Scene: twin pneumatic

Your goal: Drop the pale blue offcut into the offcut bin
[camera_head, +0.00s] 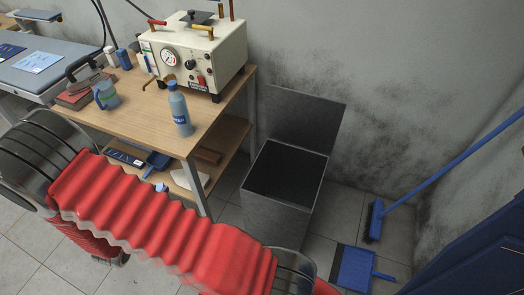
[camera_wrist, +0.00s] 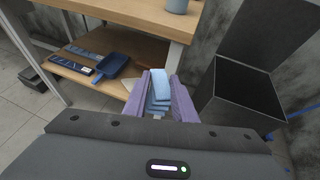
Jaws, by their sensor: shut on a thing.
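In the wrist view my gripper (camera_wrist: 160,84) has its two purple fingers shut on the pale blue offcut (camera_wrist: 160,88), which shows as a folded, layered piece between them. The offcut bin (camera_wrist: 238,106) is a dark grey square box to the right of the fingers, with its lid up. In the head view the bin (camera_head: 254,210) stands on the floor right of the wooden bench, its opening showing dark inside. The offcut is apart from the bin, to its left. My red ribbed arm hides the gripper in the head view.
The wooden bench (camera_head: 137,112) carries a cream machine (camera_head: 195,52), a blue bottle (camera_head: 179,110) and a mug. Its lower shelf holds a blue dustpan (camera_wrist: 111,65). A broom (camera_head: 376,218) and another dustpan (camera_head: 355,268) are right of the bin. The raised lid (camera_head: 301,117) stands at the bin's back.

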